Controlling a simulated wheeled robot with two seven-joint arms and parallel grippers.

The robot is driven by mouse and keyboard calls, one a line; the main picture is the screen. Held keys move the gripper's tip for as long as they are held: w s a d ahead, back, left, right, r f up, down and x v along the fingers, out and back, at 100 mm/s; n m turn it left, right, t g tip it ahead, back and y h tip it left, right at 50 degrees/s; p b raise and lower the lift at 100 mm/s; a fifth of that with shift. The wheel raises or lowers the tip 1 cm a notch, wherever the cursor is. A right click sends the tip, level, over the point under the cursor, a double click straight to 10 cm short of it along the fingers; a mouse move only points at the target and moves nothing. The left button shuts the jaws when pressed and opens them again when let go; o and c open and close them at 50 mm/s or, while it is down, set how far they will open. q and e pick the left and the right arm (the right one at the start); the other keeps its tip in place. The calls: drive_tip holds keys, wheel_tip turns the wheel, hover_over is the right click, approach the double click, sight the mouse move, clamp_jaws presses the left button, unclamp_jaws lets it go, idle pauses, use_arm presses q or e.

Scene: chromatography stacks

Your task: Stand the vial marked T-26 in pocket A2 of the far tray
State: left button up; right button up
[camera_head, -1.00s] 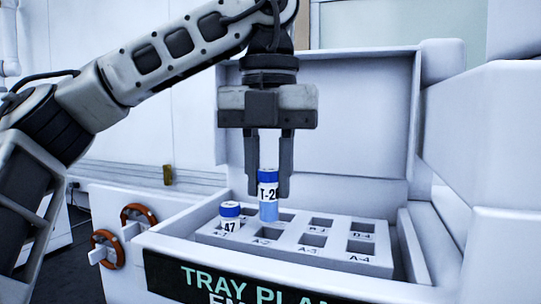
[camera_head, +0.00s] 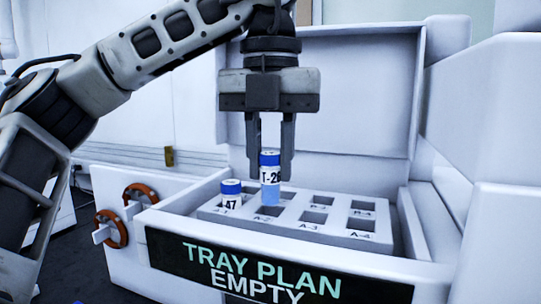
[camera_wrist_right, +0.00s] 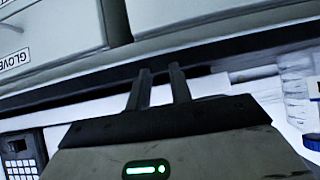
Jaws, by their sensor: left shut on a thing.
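The vial marked T-26 (camera_head: 270,181) has a blue cap and a white label, with pale blue in its lower part. My left gripper (camera_head: 269,172) points down and is shut on it, fingers on either side near the cap. The vial is upright over pocket A-2 (camera_head: 268,211) in the front row of the pale grey tray (camera_head: 290,214). I cannot tell whether its lower end is inside the pocket. My right gripper (camera_wrist_right: 160,72) shows in the right wrist view with its two fingers apart and nothing between them.
A blue-capped vial marked 47 (camera_head: 231,194) stands in the front-left pocket, close beside T-26. Pockets A-3 (camera_head: 313,217) and A-4 (camera_head: 360,223) look empty. A white box surrounds the tray, with a raised lid (camera_head: 360,100) behind and a "TRAY PLAN EMPTY" sign (camera_head: 275,268) in front.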

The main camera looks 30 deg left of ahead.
sight(271, 185)
use_arm(q)
drive_tip(key=shift+f, duration=0.1)
drive_tip(key=shift+f+b, duration=0.65)
drive_tip(key=shift+f, duration=0.1)
drive_tip(key=shift+f+b, duration=0.4)
drive_tip(key=shift+f, duration=0.1)
drive_tip(key=shift+f, duration=0.2)
drive_tip(key=shift+f+b, duration=0.4)
drive_tip(key=shift+f, duration=0.05)
drive_tip(key=o, duration=1.4)
drive_tip(key=shift+o, duration=0.2)
drive_tip(key=shift+r, duration=0.15)
